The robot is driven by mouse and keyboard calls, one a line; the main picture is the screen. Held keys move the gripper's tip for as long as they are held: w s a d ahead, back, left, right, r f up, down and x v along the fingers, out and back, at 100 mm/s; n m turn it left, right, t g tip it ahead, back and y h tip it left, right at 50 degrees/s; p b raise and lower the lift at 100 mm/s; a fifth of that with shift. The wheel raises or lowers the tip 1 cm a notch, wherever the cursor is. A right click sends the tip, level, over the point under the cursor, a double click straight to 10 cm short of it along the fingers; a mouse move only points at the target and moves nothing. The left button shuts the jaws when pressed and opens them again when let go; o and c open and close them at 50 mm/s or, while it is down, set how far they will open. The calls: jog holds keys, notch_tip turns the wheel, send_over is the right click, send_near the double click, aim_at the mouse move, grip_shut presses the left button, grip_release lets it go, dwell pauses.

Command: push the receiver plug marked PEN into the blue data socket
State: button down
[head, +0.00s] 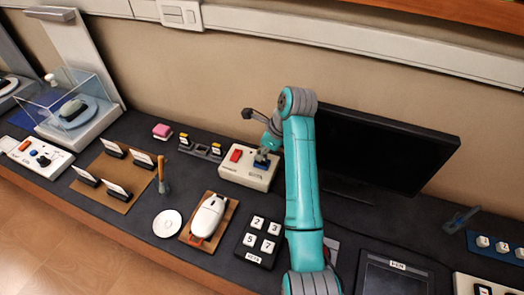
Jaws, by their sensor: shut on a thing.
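A cream box (246,176) stands on the dark counter, with a red block (236,155) on its left part and a blue part (262,159), which looks like the blue data socket, on its right part. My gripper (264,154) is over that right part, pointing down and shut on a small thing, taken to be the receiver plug. The plug is mostly hidden by the fingers, and no PEN marking can be read. I cannot tell whether the plug is in the socket or just above it.
A low dark rack with yellow-topped pieces (185,139) lies left of the box. A white mouse on a wooden board (224,224) and a number keypad (259,243) are in front. A black monitor (385,152) stands close on the right of my arm.

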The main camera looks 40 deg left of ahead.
jog(key=shift+f, duration=0.4)
jog(key=c, duration=0.6)
grip_release()
jog(key=shift+r, duration=0.1)
jog(key=shift+r, duration=3.4)
